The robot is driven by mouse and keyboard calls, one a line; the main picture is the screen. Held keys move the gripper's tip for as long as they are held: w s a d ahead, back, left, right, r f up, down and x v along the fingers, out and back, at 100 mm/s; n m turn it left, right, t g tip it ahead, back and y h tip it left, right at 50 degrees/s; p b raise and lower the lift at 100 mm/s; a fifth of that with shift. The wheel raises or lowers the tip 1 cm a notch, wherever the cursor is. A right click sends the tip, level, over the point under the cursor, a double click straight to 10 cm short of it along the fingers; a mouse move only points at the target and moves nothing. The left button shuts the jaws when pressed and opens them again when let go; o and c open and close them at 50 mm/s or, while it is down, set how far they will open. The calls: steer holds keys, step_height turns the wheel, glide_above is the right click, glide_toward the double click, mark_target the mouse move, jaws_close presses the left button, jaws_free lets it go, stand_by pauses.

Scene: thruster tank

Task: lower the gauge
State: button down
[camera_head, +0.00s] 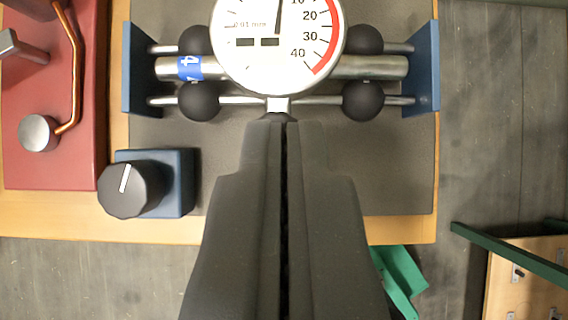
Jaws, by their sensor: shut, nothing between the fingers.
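The gauge (260,62) is a round white dial with a red arc at its right and numbers 10 to 40, partly cut off by the top edge of the view. It sits over a metal rod (365,68) held between two blue end brackets, with black balls beside it. My gripper (281,120) is shut and empty. Its tips are just below the dial, by the small light block (278,104) under it; I cannot tell whether they touch.
A blue box with a black knob (130,190) stands to the left of my gripper. A red block (50,110) with a copper pipe and a metal knob (38,133) is at far left. Green parts (400,272) lie at lower right. The grey mat (390,170) is bare right of my gripper.

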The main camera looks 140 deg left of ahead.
steer(key=shift+s+a+f+g+b, duration=0.1)
steer(key=shift+s+f, duration=0.2)
steer(key=shift+f, duration=0.25)
steer(key=shift+s+a+f+g+b, duration=0.15)
steer(key=shift+s+f, duration=0.15)
steer(key=shift+f, duration=0.3)
steer(key=shift+s+d+f+g+b, duration=0.1)
steer(key=shift+s+f, duration=0.2)
steer(key=shift+f, duration=0.25)
steer(key=shift+s, duration=0.1)
step_height(320, 180, up, 6)
steer(key=w+p, duration=0.1)
steer(key=p, duration=0.1)
steer(key=s+a+r+t+b, duration=0.1)
steer(key=s+a+r, duration=0.2)
steer(key=s+a, duration=0.2)
steer(key=shift+s+a, duration=0.25)
steer(key=shift+s, duration=0.9)
